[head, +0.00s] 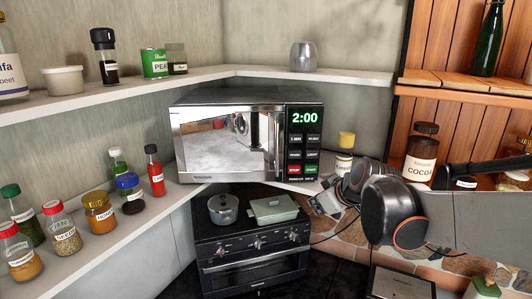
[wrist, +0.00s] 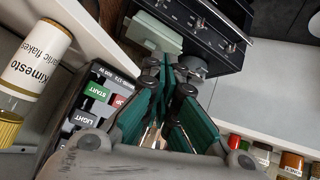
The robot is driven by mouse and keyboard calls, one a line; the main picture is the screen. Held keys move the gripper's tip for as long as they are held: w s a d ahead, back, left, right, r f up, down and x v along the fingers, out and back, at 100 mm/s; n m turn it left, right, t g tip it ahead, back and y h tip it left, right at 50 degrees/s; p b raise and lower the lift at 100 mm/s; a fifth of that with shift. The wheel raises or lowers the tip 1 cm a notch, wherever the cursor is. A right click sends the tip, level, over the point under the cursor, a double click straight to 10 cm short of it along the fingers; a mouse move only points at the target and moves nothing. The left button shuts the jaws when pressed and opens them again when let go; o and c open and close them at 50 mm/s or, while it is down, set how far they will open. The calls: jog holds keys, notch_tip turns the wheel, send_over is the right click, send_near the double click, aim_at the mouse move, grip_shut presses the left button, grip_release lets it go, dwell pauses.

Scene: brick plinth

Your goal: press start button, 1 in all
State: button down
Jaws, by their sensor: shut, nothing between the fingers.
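The black microwave (head: 228,98) stands on the corner shelf with its door shut and its green display reading 2:00. The green START button (head: 311,169) is at the bottom right of its panel, beside the red STOP button (head: 294,169). In the wrist view, the START button (wrist: 97,91) is unobstructed at the left of the fingers, with the red button (wrist: 120,100) between. My gripper (wrist: 173,75) has teal finger pads and is shut and empty. In the head view, my gripper (head: 325,202) is to the lower right of the panel, apart from the button.
A yellow-capped jar (head: 343,163) stands right of the microwave, close to my arm. Below is a black oven (head: 252,262) with a pot (head: 223,209) and a green dish (head: 273,208). Spice jars (head: 100,212) line the left shelf. Space before the microwave door is clear.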

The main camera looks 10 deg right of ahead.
aim_at(311, 169)
jog(key=shift+w+d+r+n+p, duration=0.3)
jog(key=shift+w+d+r+p, duration=0.75)
jog(key=shift+d, duration=0.15)
jog(key=shift+w+d+b, duration=0.15)
jog(key=shift+w+b, duration=0.05)
jog(key=shift+w, duration=1.25)
jog(key=shift+w+d+b, duration=0.15)
jog(key=shift+w+b, duration=0.1)
jog(key=shift+w, duration=1.2)
jog(key=shift+w+d+b, duration=0.15)
jog(key=shift+w+b, duration=0.05)
jog(key=shift+w, duration=1.25)
jog(key=shift+w, duration=0.1)
jog(key=shift+w, duration=0.35)
